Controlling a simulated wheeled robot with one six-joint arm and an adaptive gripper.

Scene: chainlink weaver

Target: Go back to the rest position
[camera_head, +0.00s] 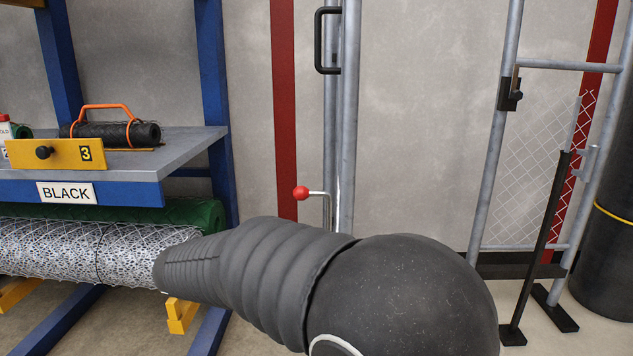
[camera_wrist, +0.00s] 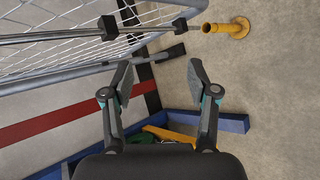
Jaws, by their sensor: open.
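My gripper (camera_wrist: 158,82) shows in the wrist view with its two fingers spread apart and nothing between them. Bare concrete floor and part of a wall lie behind the fingers. In the head view my dark arm covers the lower middle of the picture, and the gripper itself cannot be made out there. The arm's outline overlaps the right end of a roll of silver wire mesh (camera_head: 85,250); whether they touch cannot be told.
A blue rack (camera_head: 215,80) at left holds a grey shelf (camera_head: 190,143) and a black roll with an orange handle (camera_head: 115,132). A gate frame (camera_head: 493,150) with chainlink stands at right. A red-knobbed lever (camera_head: 301,193) is in the middle. A yellow post base (camera_wrist: 237,28) stands on open floor.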

